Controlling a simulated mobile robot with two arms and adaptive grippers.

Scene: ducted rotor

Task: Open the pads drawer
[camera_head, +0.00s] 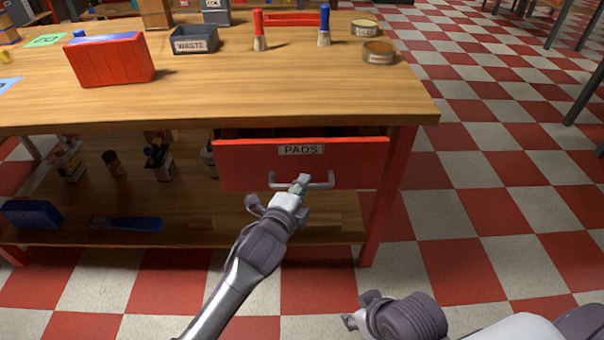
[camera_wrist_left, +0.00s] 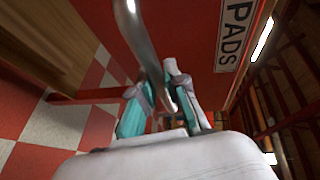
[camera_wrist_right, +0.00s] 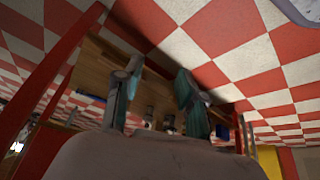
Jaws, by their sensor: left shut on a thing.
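The red pads drawer (camera_head: 240,165), labelled PADS, is under the right end of the wooden workbench. Its front stands out a little from the bench, with a dark gap behind its top edge. My left gripper (camera_head: 299,185) is shut on the drawer's grey bar handle (camera_head: 327,182). In the left wrist view, the handle (camera_wrist_left: 142,40) runs down between the fingers (camera_wrist_left: 160,95). What lies inside the drawer is hidden. My right gripper (camera_head: 358,309) is low in front of the bench, over the floor. In the right wrist view, its fingers (camera_wrist_right: 158,82) are apart with nothing between them.
The workbench top (camera_head: 300,95) carries a red box (camera_head: 110,62), a grey WASTE bin (camera_head: 194,40), brushes and tins. A lower shelf (camera_head: 200,222) holds a blue box, a blue-handled tool and bottles. The checkered floor (camera_head: 480,200) right of the bench is clear.

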